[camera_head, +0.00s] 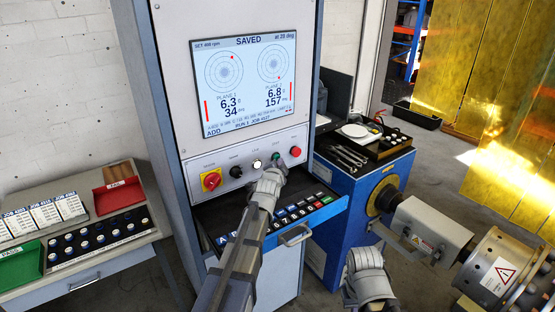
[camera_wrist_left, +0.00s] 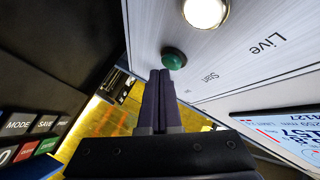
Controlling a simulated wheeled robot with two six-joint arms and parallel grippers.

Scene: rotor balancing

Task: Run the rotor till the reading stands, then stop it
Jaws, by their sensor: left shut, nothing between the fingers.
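The balancer's screen (camera_head: 245,85) reads SAVED, with 6.3 at 34 deg for the first plane and 6.8 at 157 deg for the second. Below it, a green start button (camera_head: 276,156) is partly covered by my left gripper (camera_head: 278,166). In the left wrist view the shut, empty fingers (camera_wrist_left: 160,76) point at the green button (camera_wrist_left: 174,58), with their tips close beneath it; contact is unclear. A red button (camera_head: 295,152) sits to its right. A grey drum with a warning label, apparently the rotor (camera_head: 498,272), is at lower right. My right gripper's fingers do not show.
A red-and-yellow emergency switch (camera_head: 211,181) and a lit white button (camera_head: 257,165) share the panel. A key drawer (camera_head: 297,235) juts out below. A side table (camera_head: 95,262) with trays stands left; a blue cabinet (camera_head: 375,180) with tools stands right.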

